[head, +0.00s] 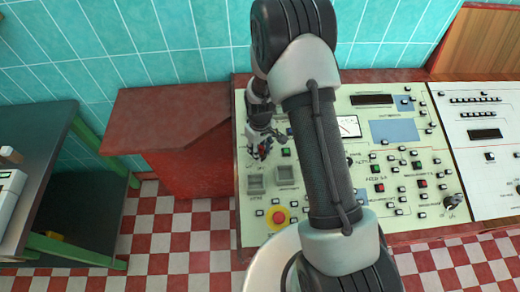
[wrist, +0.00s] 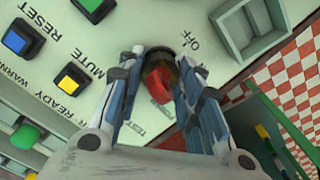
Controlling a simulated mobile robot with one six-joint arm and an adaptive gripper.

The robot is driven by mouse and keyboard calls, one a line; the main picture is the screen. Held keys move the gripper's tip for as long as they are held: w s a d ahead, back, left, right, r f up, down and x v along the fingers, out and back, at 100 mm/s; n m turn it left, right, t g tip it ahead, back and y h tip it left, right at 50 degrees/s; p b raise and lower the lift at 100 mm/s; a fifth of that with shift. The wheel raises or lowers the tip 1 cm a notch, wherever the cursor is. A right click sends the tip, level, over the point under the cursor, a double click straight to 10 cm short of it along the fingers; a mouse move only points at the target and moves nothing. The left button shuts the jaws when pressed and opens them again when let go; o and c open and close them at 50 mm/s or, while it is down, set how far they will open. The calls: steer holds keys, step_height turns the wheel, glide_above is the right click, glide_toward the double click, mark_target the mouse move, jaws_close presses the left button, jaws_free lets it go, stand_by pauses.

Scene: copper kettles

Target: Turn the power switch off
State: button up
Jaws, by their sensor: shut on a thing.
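The power switch is a red rotary knob (wrist: 160,86) on the pale control panel, with the labels OFF and TEST printed around it in the wrist view. Its red top also shows in the head view (head: 264,149), at the panel's left side. My gripper (wrist: 160,70) has its two fingers on either side of the knob, closed on it. In the head view my gripper (head: 262,141) reaches down to the panel there. The fingers partly cover the knob and its markings, so I cannot tell which label it points to.
A green button (head: 285,152) sits right of the switch, and grey square frames (head: 256,184) lie below it. A red emergency button (head: 279,216) on yellow is lower down. In the wrist view, blue RESET (wrist: 15,41) and yellow MUTE (wrist: 71,76) buttons are close by.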

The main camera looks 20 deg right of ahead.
steer(key=shift+n, duration=0.6)
stand_by(0.3)
steer(key=o, duration=1.1)
steer(key=shift+c, duration=0.2)
steer(key=shift+r, duration=0.15)
step_height(320, 180, up, 12)
steer(key=shift+f, duration=0.1)
steer(key=shift+s+f, duration=0.1)
steer(key=shift+s, duration=0.05)
